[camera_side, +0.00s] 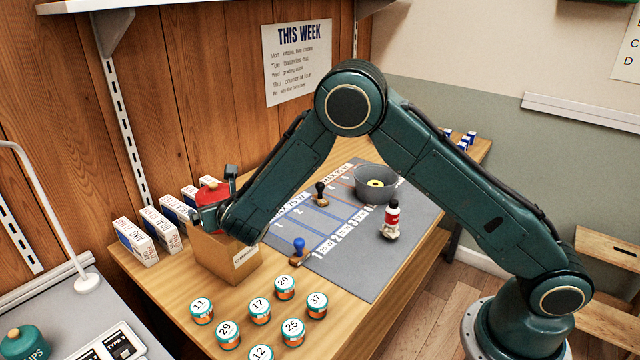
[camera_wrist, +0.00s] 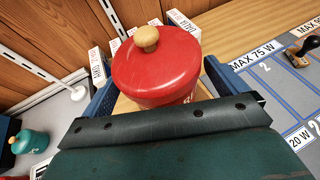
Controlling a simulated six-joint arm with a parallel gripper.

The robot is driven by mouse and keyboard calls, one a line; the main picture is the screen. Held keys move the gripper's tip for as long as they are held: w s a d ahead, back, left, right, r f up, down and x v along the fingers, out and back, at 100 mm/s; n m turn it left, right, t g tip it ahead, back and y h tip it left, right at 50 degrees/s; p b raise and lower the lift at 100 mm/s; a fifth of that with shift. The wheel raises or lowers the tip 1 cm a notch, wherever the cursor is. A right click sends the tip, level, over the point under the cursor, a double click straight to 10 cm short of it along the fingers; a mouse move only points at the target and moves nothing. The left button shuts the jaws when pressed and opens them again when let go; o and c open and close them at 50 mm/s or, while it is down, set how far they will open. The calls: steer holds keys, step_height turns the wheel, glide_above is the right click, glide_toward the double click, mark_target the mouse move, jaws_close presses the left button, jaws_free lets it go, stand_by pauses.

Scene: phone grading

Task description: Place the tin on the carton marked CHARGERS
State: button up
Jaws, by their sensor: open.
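The red tin (camera_side: 208,194) with a wooden knob on its lid is at the top of the cardboard carton (camera_side: 222,262). The carton's front label is small but appears to read CHARGERS. In the wrist view the tin (camera_wrist: 155,78) appears upright between the two blue fingers of my gripper (camera_wrist: 157,88), with cardboard showing beneath it. My gripper (camera_side: 213,194) is open around the tin, low over the carton. The tin's lower part is mostly hidden, so I cannot tell exactly how it touches the carton.
Several white boxes (camera_side: 135,241) stand behind the carton by the wall. Several numbered jars (camera_side: 260,310) stand in front. A green tin (camera_side: 25,343) is at lower left.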

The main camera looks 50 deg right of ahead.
steer(key=v, duration=1)
steer(key=shift+s, duration=0.3)
steer(key=shift+r, duration=0.1)
steer(key=s+d+r+m+g, duration=0.4)
steer(key=s+d+r+m, duration=0.65)
steer(key=m, duration=0.65)
steer(key=s+d+r+m+g+y, duration=0.1)
steer(key=s+m+y, duration=0.1)
steer(key=s+m, duration=0.5)
steer(key=s+d+r+m+g+y, duration=0.1)
steer(key=s+m, duration=0.7)
steer(key=s, duration=0.9)
steer(key=shift+r+g+y, duration=0.5)
steer(key=shift+y, duration=0.2)
